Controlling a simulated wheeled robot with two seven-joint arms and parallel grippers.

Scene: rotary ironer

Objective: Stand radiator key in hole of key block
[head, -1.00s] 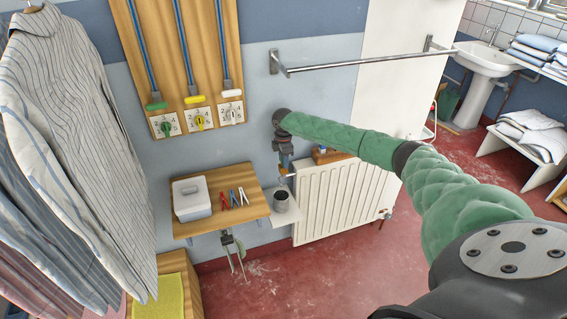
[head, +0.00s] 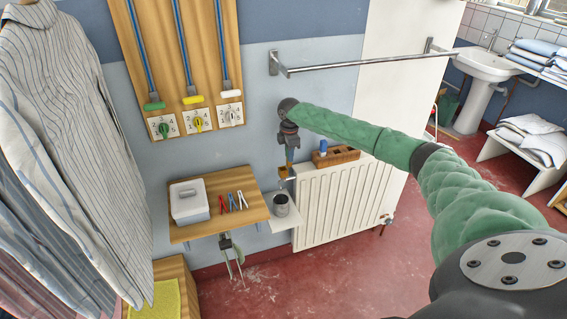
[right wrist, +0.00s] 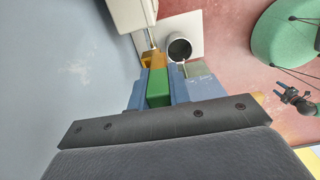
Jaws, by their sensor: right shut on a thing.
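My right gripper (head: 288,160) points down beside the wall, above the small white ledge. In the right wrist view its blue fingers (right wrist: 158,92) are shut on a green piece (right wrist: 159,88), which I take to be the radiator key's grip. An orange-brown part (right wrist: 154,60) shows just past the fingertips; I cannot tell whether it belongs to the key. The likely key block, a wooden block with dark holes (head: 337,156), lies on the radiator, right of and apart from the gripper. A blue-topped item stands at its left end. A dark, blue-tipped shape in the right wrist view may be my left gripper (right wrist: 287,94).
A grey pot (head: 281,204) stands on the white ledge (head: 285,222), below the gripper. A wooden shelf (head: 190,232) at left holds a white box (head: 189,202) and coloured pegs. A metal rail (head: 370,62) runs above the white radiator (head: 340,205). Red floor is open in front.

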